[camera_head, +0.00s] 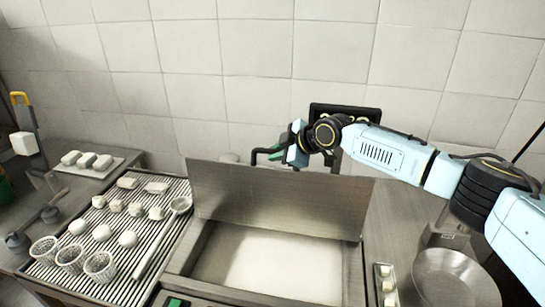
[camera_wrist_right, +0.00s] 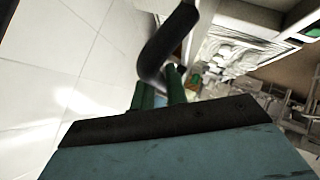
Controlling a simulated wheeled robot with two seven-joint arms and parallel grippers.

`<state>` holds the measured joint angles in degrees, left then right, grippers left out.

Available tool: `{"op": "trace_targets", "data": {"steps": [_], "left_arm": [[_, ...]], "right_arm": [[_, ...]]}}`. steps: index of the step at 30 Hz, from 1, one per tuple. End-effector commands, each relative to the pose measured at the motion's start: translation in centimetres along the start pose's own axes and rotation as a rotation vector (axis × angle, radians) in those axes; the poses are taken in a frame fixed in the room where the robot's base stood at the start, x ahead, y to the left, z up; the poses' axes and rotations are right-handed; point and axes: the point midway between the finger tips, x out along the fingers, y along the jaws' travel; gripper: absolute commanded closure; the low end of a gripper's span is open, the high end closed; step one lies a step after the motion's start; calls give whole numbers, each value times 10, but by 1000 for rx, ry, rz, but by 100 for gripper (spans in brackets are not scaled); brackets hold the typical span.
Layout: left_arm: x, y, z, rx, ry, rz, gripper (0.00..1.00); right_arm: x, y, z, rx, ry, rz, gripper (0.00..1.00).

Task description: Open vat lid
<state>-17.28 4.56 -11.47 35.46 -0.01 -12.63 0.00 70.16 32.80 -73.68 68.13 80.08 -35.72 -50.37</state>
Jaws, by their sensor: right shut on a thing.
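The vat (camera_head: 352,272) is a steel basin at the front centre with a pale, bright inside. Its lid (camera_head: 280,195) is a flat steel panel raised at the back of the basin, close to upright, so the opening is uncovered. My right gripper (camera_head: 268,154) is at the top edge of the lid, partly behind it, and is shut on the dark lid handle. In the right wrist view the green fingers (camera_wrist_right: 165,88) meet a curved dark bar, which looks like the handle (camera_wrist_right: 166,42). My left gripper is not in view.
A ribbed rack (camera_head: 160,240) left of the vat holds perforated baskets (camera_head: 100,266), pale food pieces and a long-handled ladle (camera_head: 160,235). A tray of pieces (camera_head: 88,163) stands farther left. A round pan (camera_head: 455,278) is at right. A tiled wall (camera_head: 240,60) rises behind.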

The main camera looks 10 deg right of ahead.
Motion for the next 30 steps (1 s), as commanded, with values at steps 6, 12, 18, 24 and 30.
{"op": "trace_targets", "data": {"steps": [6,12,18,24,30], "left_arm": [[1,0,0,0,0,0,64],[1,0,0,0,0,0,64],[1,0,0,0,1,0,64],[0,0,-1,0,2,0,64],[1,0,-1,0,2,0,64]], "right_arm": [[2,-4,4,1,-8,-12,100],[2,-5,4,1,-9,-12,83],[2,-3,3,2,-6,-9,64],[1,-2,2,2,-4,-6,64],[-4,-1,2,3,-4,-5,64]]}}
